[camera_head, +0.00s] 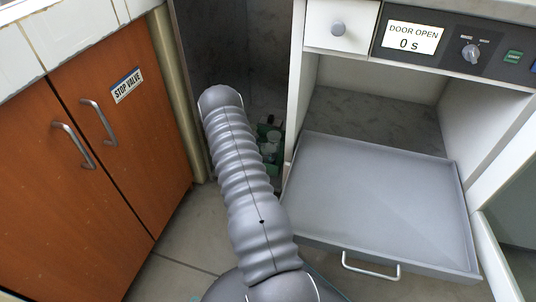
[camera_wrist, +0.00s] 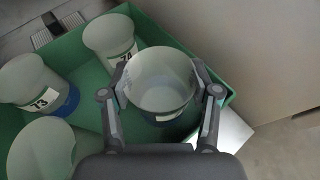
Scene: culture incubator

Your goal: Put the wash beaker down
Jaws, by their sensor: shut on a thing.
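In the wrist view my gripper (camera_wrist: 160,76) is shut on a pale translucent beaker (camera_wrist: 162,98) with a wide open mouth and blue near its base, one finger on each side. The held beaker is seen over the right end of a green crate (camera_wrist: 100,112). I cannot tell whether it touches the crate floor. No label on it can be read, so I cannot confirm it is the wash beaker. In the head view my arm hides the gripper and the held beaker, and the crate (camera_head: 270,129) shows only partly on the floor.
Beakers marked 73 (camera_wrist: 36,84) and 74 (camera_wrist: 109,38) and another beaker (camera_wrist: 42,150) stand left of the held one. An empty grey pulled-out tray (camera_head: 375,195) is right of my arm, under a panel reading "DOOR OPEN 0 s" (camera_head: 411,37). Wooden cabinet doors (camera_head: 95,190) are left.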

